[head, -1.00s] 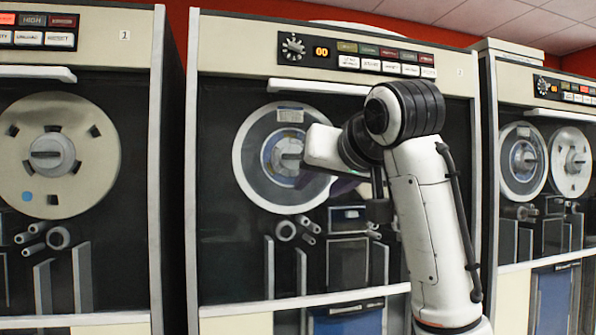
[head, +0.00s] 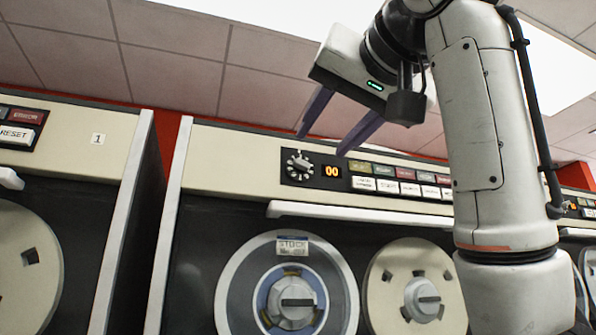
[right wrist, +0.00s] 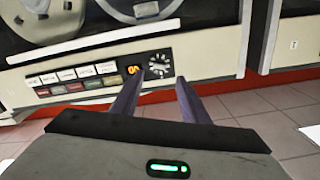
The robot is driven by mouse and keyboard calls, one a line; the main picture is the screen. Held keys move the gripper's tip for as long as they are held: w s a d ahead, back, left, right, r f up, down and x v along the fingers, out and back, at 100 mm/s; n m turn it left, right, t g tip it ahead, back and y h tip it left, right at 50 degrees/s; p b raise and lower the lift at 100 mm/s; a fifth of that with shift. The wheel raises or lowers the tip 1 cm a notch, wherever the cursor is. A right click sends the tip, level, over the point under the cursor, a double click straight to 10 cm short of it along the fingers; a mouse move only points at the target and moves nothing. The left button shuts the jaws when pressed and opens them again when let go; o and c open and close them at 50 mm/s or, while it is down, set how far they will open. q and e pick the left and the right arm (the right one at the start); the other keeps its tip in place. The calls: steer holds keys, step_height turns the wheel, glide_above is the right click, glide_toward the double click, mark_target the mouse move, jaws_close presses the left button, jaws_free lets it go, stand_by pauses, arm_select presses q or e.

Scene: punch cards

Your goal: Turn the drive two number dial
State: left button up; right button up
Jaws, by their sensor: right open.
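The number dial (head: 300,167) is a small dark knob with a pale pointer and white marks around it, on the top panel of the middle tape drive. An orange display (head: 332,171) to its right reads 00. My right gripper (head: 322,142) is open and empty, its two dark purple fingers pointing down and left, just above the panel in the picture. In the right wrist view, which shows the drives upside down, the dial (right wrist: 159,63) appears between and beyond the fingertips (right wrist: 159,77), with no contact visible. My left gripper is not in view.
Rows of buttons (head: 398,181) lie right of the display. A white handle bar (head: 360,214) juts out below the panel, above two tape reels. The drive labelled 1 (head: 97,139) stands at left, across a dark gap. Another drive is partly hidden behind my right arm.

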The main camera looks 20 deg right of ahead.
mark_target(303, 166)
steer(key=w+p, duration=0.3)
steer(key=w, duration=0.5)
steer(key=shift+w+a, duration=0.1)
steer(key=shift+w, duration=0.55)
jaws_close()
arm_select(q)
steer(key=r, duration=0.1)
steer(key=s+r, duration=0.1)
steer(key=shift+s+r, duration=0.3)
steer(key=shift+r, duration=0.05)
